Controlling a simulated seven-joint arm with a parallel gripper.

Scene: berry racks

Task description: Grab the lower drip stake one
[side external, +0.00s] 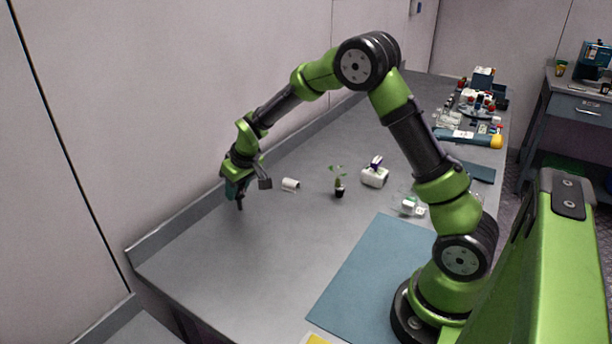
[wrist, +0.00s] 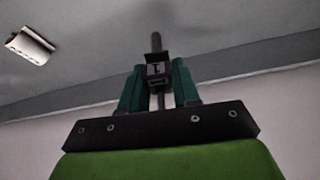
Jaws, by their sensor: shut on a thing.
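A dark drip stake (wrist: 156,42) stands between the two green fingers of my gripper (wrist: 157,80) in the wrist view. My gripper is shut on its black block-like part, and a thin shaft sticks out past the fingertips. In the side view my gripper (side external: 236,188) hangs over the left part of the grey bench, and the dark stake tip (side external: 240,205) points down below it. I cannot tell whether the tip touches the bench. I see no second drip stake clearly.
A white cylinder (side external: 290,185) lies right of my gripper and shows in the wrist view (wrist: 30,46). A small potted plant (side external: 339,190), a white container (side external: 375,177) and a blue mat (side external: 365,275) are farther right. A raised wall edge (side external: 185,227) runs behind.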

